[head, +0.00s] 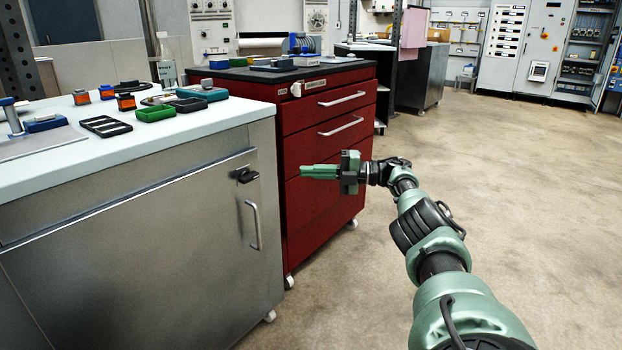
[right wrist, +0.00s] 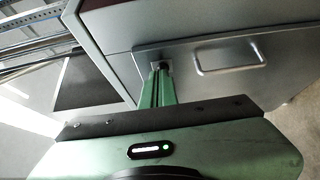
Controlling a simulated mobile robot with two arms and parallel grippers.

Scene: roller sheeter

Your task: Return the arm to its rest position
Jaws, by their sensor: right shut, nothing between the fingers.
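My right arm reaches in from the lower right of the head view. Its green right gripper (head: 318,171) points left, in front of the red drawer cabinet (head: 330,150) and to the right of the black latch knob (head: 244,175) on the steel cabinet. The fingers are together and hold nothing. In the right wrist view the closed fingers (right wrist: 159,84) point towards a cabinet front with a dark knob and a metal handle (right wrist: 228,55). Whether the fingertips touch the knob cannot be told there. My left gripper is not in view.
The steel cabinet (head: 140,240) has a white top with several small trays and tools, and its door looks closed. A bar handle (head: 253,225) is on its door. Bare floor (head: 520,200) lies open to the right. A grey electrical cabinet (head: 540,45) stands far back.

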